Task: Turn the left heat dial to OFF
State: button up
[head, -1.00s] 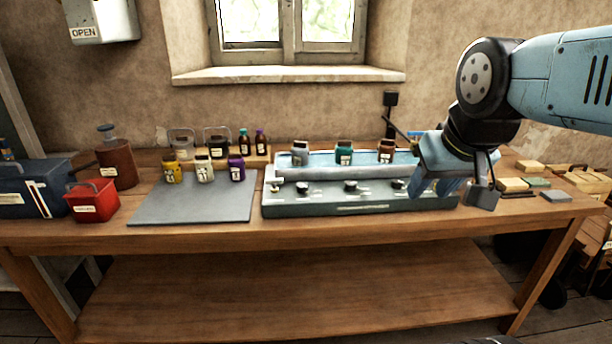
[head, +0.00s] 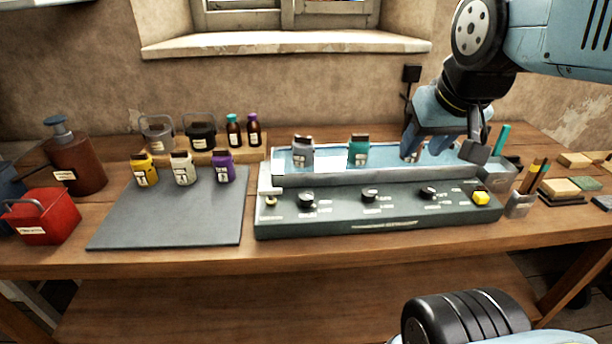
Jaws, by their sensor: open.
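The left heat dial (head: 307,199) is a black knob on the sloped front panel of a grey-green heating unit (head: 375,224). White marks surround it, too small to read, so I cannot tell its setting. A middle dial (head: 370,195) and a right dial (head: 428,192) sit along the same panel. My gripper (head: 441,153) is open, pointing down over the right part of the unit's bath, behind and above the right dial. It is well to the right of the left dial and touches no dial. It partly hides a brown jar in the bath.
A grey jar (head: 303,152) and a teal jar (head: 358,150) stand in the bath (head: 330,163). A yellow button (head: 481,198) is at the panel's right end. A grey mat (head: 170,222) with several jars lies left. Space above the left dial is clear.

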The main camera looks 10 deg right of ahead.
jog(key=shift+w+a, duration=0.2)
jog(key=shift+w, duration=0.05)
jog(key=shift+o, duration=1.7)
jog(key=shift+w+a+r, duration=0.1)
jog(key=shift+w+a, duration=0.1)
jog(key=shift+w, duration=0.1)
jog(key=shift+o, duration=0.3)
jog(key=w+a+f+g, duration=0.2)
jog(key=w+a, duration=0.5)
jog(key=w, duration=0.1)
jog(key=shift+w+f+g, duration=0.25)
jog(key=shift+w+g, duration=0.1)
jog(key=shift+g, duration=0.05)
jog(key=g, duration=0.3)
send_over(307, 196)
notch_tip(307, 196, down, 7)
notch_tip(307, 196, down, 14)
jog(key=shift+r, duration=0.25)
